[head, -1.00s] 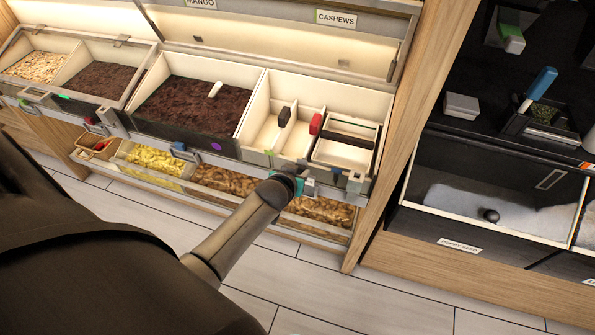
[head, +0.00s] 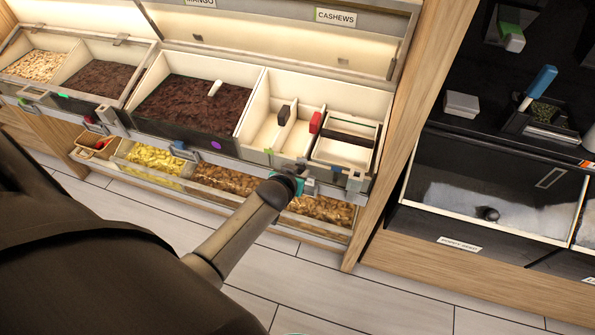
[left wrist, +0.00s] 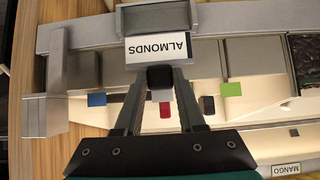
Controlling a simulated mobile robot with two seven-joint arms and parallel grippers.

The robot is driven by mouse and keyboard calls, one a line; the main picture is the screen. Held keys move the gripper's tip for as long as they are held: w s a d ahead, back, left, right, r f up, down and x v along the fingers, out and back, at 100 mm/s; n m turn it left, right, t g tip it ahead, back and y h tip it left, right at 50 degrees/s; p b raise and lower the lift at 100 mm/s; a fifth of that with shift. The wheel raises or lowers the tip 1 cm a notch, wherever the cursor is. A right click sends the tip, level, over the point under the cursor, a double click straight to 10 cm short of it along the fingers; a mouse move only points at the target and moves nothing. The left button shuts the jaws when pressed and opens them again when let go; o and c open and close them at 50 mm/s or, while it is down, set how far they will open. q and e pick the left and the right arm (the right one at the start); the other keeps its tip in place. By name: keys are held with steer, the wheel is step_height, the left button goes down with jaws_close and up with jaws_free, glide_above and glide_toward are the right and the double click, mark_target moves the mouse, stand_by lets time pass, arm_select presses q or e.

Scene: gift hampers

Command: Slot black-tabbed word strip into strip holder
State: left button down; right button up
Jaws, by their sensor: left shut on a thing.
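My left gripper (left wrist: 160,84) is shut on the black tab (left wrist: 160,75) of a white word strip (left wrist: 158,48) reading ALMONDS, upside down in the left wrist view. The strip's far edge meets a grey strip holder (left wrist: 158,18) on the bin front; I cannot tell how deep it sits. In the head view my left gripper (head: 300,186) is at the front of the right-hand bins, and its wrist hides most of the strip and holder.
A bin with dividers (head: 296,112) holds a black-handled and a red-handled item. A dark-filled bin (head: 190,105) is to its left. A lower drawer holds yellow and brown pieces (head: 225,180). The tiled floor (head: 330,290) in front is clear.

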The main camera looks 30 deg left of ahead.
arm_select(q)
steer(key=shift+f+b, duration=1.5)
steer(key=shift+f, duration=0.55)
steer(key=shift+c, duration=2.1)
jaws_free()
steer(key=p+v, duration=0.6)
steer(key=v, duration=0.9)
steer(key=shift+r, duration=0.2)
steer(key=shift+d+f, duration=0.1)
